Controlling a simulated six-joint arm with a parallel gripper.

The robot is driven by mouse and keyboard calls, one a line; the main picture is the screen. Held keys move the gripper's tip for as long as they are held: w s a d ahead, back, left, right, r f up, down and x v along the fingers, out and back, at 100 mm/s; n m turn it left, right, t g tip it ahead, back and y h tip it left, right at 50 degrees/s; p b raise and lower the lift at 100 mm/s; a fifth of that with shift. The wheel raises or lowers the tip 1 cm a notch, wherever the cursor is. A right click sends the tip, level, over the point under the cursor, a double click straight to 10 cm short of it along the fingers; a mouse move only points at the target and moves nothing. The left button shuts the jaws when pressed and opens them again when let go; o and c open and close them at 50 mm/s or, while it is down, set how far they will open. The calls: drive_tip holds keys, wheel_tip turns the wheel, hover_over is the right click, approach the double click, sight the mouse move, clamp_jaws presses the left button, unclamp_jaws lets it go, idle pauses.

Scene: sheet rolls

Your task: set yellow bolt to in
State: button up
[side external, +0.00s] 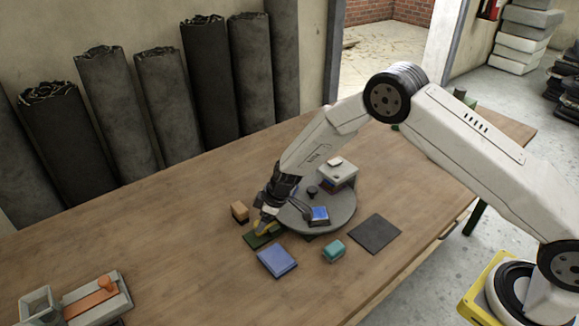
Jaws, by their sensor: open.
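A small yellow piece (264,229), which looks like the yellow bolt, shows at my fingertips above a dark green plate (256,240) on the table. My gripper (266,222) points down at it and is open. The fingers partly cover the yellow piece, so I cannot tell whether they touch it or which way the bolt is set.
A grey round turntable (335,222) with a blue-topped block (320,215) and a pale box (338,174) stands right beside my gripper. A tan block (239,211), blue pad (277,261), teal block (334,250) and dark mat (375,234) lie around. A grey fixture with an orange handle (107,284) sits front left.

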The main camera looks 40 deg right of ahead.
drive_tip(key=v, duration=0.7)
drive_tip(key=shift+d, duration=0.1)
idle(0.5)
drive_tip(key=s+d+r+m+h, duration=0.1)
drive_tip(key=s+d+r+m, duration=0.2)
drive_tip(key=s, duration=0.5)
drive_tip(key=s+d+r+m+h, duration=0.1)
drive_tip(key=s+d+r+m, duration=0.2)
drive_tip(key=s, duration=0.6)
drive_tip(key=s+d+r+m+h, duration=0.1)
drive_tip(key=s+d+r+m, duration=0.2)
drive_tip(key=s+d+r, duration=0.2)
drive_tip(key=s+r, duration=0.1)
drive_tip(key=s, duration=0.2)
drive_tip(key=shift+s+r+g, duration=0.2)
drive_tip(key=shift+r+g, duration=0.1)
